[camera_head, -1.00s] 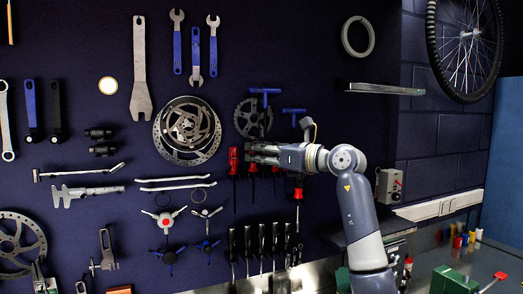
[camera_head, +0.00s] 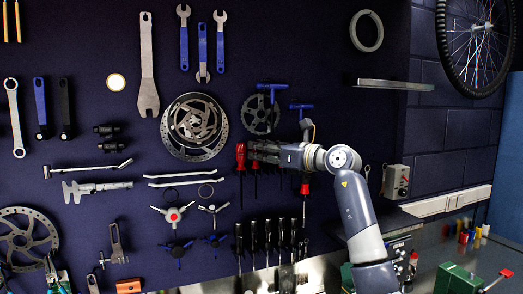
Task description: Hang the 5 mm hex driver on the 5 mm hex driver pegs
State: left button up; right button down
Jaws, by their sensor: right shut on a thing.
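My right gripper (camera_head: 254,151) comes in from the right against the dark tool wall. It is shut, its fingertips at a red-handled driver (camera_head: 241,157) that points down; the exact grip is hard to see. More red-handled drivers hang behind and below the gripper, partly hidden by it, among them one under my wrist (camera_head: 304,188). No size marking is readable, so I cannot tell which driver is the 5 mm one. The pegs behind the gripper are hidden or too small to make out. My left gripper is not in view.
A brake disc (camera_head: 194,127) hangs just left of the gripper. A chainring (camera_head: 259,115) and blue T-handle tools (camera_head: 271,89) are above it. A row of black-handled drivers (camera_head: 253,236) hangs below. A grey shelf (camera_head: 391,85) juts out at upper right.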

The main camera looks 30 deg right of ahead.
dwell(0.4)
jog(key=c, duration=1.3)
grip_release()
jog(key=shift+c, duration=0.2)
jog(key=shift+s, duration=0.15)
jog(key=v, duration=1.1)
jog(key=shift+s+d, duration=0.15)
jog(key=shift+s, duration=0.25)
jog(key=shift+r, duration=0.1)
